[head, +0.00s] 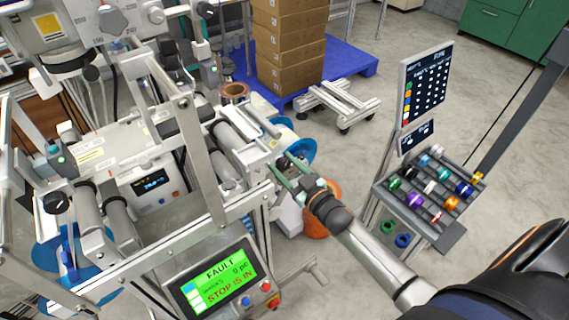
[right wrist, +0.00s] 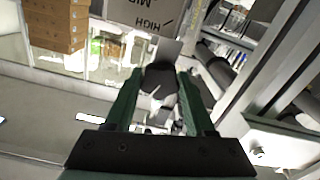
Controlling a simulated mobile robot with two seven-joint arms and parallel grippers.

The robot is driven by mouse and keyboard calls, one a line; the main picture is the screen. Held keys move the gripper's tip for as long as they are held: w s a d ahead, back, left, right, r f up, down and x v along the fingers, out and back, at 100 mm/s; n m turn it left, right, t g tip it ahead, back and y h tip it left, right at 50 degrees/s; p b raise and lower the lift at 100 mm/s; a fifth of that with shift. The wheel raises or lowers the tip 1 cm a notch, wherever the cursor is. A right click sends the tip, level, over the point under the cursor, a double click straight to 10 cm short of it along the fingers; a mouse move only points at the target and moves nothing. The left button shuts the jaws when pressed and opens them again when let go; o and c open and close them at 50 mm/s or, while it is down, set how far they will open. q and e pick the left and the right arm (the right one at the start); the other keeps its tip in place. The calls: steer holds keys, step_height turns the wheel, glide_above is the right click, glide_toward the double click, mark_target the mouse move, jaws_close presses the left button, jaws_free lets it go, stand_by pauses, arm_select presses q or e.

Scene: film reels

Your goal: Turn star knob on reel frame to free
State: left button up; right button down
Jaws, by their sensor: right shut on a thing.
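My right gripper (head: 287,172) reaches in from the lower right to the side of the steel reel frame (head: 200,160). In the right wrist view its green fingers (right wrist: 161,82) are shut on a dark knob between their tips, which I take to be the star knob (right wrist: 160,77). The fingers hide part of the knob, and its pointer cannot be made out. A grey plate (right wrist: 132,14) just beyond carries upside-down lettering that includes HIGH. In the head view the knob is hidden by the gripper. My left gripper is not in view.
A green screen (head: 215,280) reads FAULT and STOP IS IN, with a red button (head: 266,286) beside it. A rack of coloured spools (head: 430,190) stands right of my right arm. Stacked cartons (head: 290,50) stand on a blue pallet (head: 345,62) behind. Frame bars crowd the gripper's left.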

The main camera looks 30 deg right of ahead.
steer(key=shift+n, duration=1.3)
steer(key=shift+c, duration=1.2)
jaws_free()
steer(key=s+d+p, duration=0.1)
steer(key=s, duration=1.1)
steer(key=shift+s+d, duration=0.2)
steer(key=shift+d, duration=0.15)
